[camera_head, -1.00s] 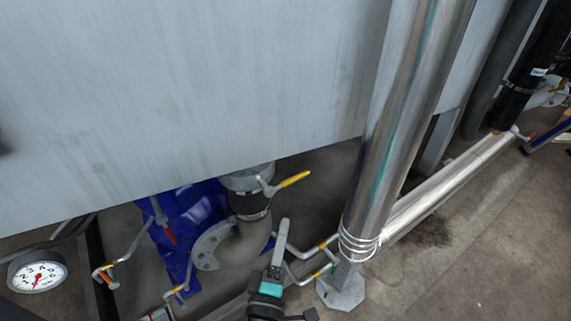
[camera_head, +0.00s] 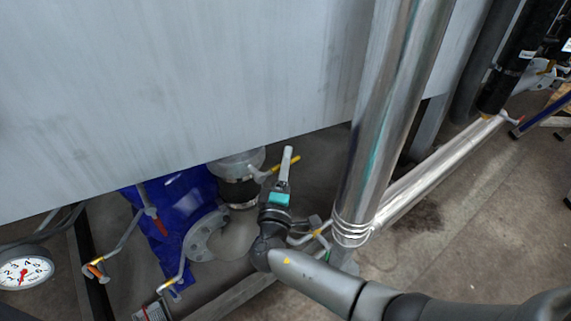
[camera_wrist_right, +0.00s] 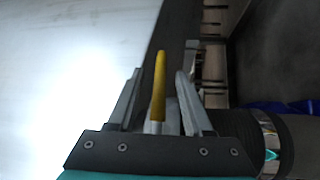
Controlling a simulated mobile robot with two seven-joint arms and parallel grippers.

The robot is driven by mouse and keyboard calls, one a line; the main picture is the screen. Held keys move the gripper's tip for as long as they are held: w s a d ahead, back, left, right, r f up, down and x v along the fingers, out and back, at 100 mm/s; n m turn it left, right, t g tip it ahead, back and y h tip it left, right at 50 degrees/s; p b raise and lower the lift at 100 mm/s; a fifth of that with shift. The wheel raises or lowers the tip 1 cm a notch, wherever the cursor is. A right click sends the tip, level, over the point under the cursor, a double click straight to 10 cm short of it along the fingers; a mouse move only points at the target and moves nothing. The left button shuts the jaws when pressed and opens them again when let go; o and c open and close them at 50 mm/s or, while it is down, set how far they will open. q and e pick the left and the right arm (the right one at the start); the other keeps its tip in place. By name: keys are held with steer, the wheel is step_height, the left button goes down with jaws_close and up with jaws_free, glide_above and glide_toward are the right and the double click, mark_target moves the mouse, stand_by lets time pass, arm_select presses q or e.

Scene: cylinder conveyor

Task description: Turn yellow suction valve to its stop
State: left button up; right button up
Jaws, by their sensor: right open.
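The yellow suction valve handle (camera_head: 287,163) sticks out to the right from the grey pipe fitting under the large grey tank. In the head view my right gripper (camera_head: 287,152) overlaps the handle and hides part of it. In the right wrist view the yellow handle (camera_wrist_right: 158,88) points away from the camera, between the two fingers of my right gripper (camera_wrist_right: 158,100). The fingers stand apart with a gap on each side of the handle, so the gripper is open around it. My left gripper is not in view.
The grey tank wall (camera_head: 170,80) hangs just above the valve. A shiny vertical pipe (camera_head: 375,130) stands to the right of my gripper. A blue pump body (camera_head: 170,220) and a pressure gauge (camera_head: 24,272) are at the left. Thin pipes with small valves run low nearby.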

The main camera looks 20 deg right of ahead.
steer(key=shift+c, duration=0.2)
jaws_close()
stand_by(1.3)
